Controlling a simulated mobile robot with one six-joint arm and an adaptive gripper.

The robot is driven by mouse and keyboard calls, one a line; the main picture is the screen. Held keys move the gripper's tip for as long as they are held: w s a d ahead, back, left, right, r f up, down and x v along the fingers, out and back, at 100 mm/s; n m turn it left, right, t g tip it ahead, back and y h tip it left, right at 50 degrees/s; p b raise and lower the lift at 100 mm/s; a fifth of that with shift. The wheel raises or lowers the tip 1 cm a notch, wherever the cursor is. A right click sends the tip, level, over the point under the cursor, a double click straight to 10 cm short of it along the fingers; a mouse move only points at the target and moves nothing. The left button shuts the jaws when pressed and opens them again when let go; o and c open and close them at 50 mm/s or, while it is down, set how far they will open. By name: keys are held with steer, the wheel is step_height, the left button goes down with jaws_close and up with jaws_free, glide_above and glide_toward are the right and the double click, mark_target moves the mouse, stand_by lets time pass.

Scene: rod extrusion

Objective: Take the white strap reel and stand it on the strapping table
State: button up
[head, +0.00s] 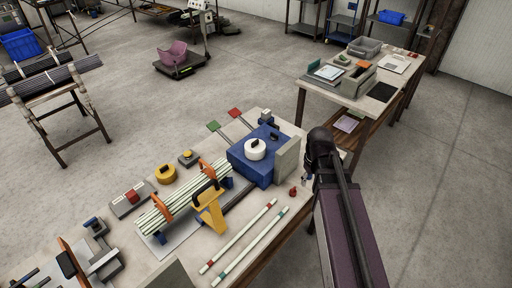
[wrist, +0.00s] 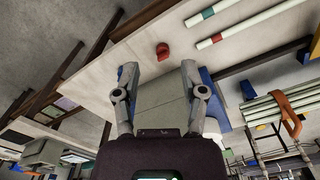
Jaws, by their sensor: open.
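The white strap reel (head: 255,149) sits on top of a blue block (head: 250,168) on the strapping table (head: 186,242), with a dark grip on its top. In the wrist view a pale rounded part, probably the reel, shows partly behind my right finger. My gripper (wrist: 157,68) is open, with two grey fingers spread and nothing held between them. A grey-beige panel lies beyond the fingers. In the head view my arm stands right of the blue block and the panel, apart from the reel, and largely hides the gripper.
A yellow tape tool (head: 209,207), bundled white rods (head: 183,196), a yellow reel (head: 165,174) and two loose rods crowd the table. A small red object (head: 293,190) lies near its right edge. A second table (head: 315,97) stands behind; floor between is open.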

steer(key=w+a+r+n+p, duration=0.55)
steer(key=w+a+n, duration=0.35)
steer(key=w+n, duration=0.3)
step_height(320, 180, up, 5)
steer(key=n+p, duration=0.5)
steer(key=n, duration=0.7)
glide_above(255, 142)
steer(key=shift+w+a+b, duration=0.1)
steer(key=shift+w+b, duration=0.2)
step_height(255, 142, down, 8)
steer(key=b, duration=0.8)
steer(key=shift+f+b, duration=0.25)
steer(key=shift+b, duration=0.05)
steer(key=shift+f, duration=0.1)
steer(key=shift+s+f+b, duration=0.1)
steer(key=shift+f+b, duration=2.4)
steer(key=shift+b, duration=0.1)
jaws_close()
